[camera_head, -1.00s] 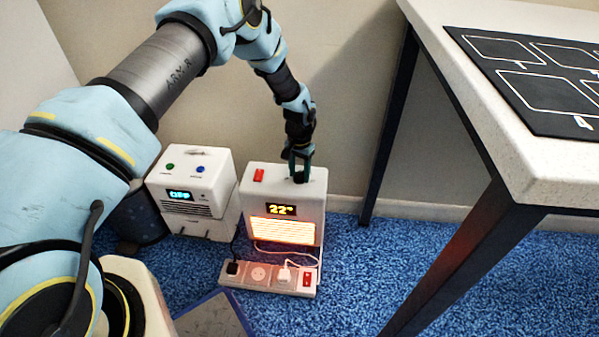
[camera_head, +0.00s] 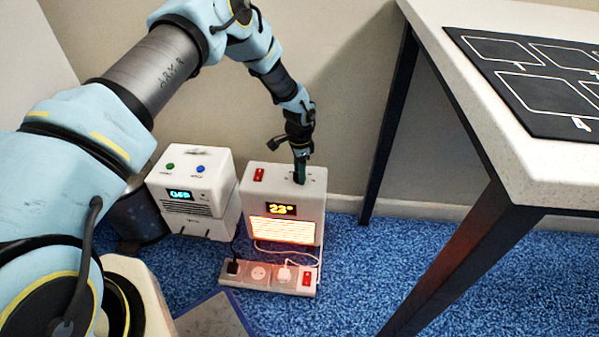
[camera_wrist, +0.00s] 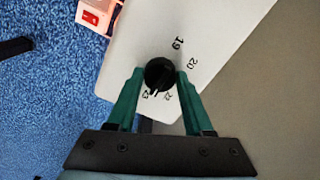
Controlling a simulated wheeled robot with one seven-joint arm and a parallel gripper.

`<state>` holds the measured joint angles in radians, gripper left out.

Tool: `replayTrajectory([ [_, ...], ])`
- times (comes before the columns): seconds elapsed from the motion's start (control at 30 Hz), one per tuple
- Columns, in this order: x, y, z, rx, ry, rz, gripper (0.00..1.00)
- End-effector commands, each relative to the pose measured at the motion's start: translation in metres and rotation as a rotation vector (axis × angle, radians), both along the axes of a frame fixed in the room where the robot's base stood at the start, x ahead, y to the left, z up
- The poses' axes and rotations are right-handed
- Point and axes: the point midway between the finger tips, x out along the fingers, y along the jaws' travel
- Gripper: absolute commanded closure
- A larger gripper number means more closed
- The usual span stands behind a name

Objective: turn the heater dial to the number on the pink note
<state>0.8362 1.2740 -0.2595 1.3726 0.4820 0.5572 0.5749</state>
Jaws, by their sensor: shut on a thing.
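The heater (camera_head: 282,205) is a white box on the blue carpet with a glowing orange grille. Its display (camera_head: 281,210) reads 23°. The black dial (camera_wrist: 159,73) is on the heater's top, with the numbers 19 and 20 clear beside it and smaller marks below, partly hidden. My gripper (camera_head: 299,176) points down at the top of the heater. In the wrist view its green fingers (camera_wrist: 158,82) are shut on the dial from both sides. No pink note shows in these frames.
A power strip (camera_head: 268,276) with plugs and a red switch lies in front. A table (camera_head: 470,85) with a black mat stands at the right. Open carpet lies between.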

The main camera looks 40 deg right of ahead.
Motion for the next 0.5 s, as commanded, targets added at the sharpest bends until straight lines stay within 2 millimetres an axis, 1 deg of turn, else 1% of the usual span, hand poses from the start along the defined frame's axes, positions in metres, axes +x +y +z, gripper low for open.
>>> replayTrajectory([
  [0.2, 0.0001, 0.0005, -0.0002, 0.001, 0.001, -0.034, 1.0],
  [0.5, 0.0, 0.0004, -0.0002, 0.001, 0.0, -0.039, 1.0],
])
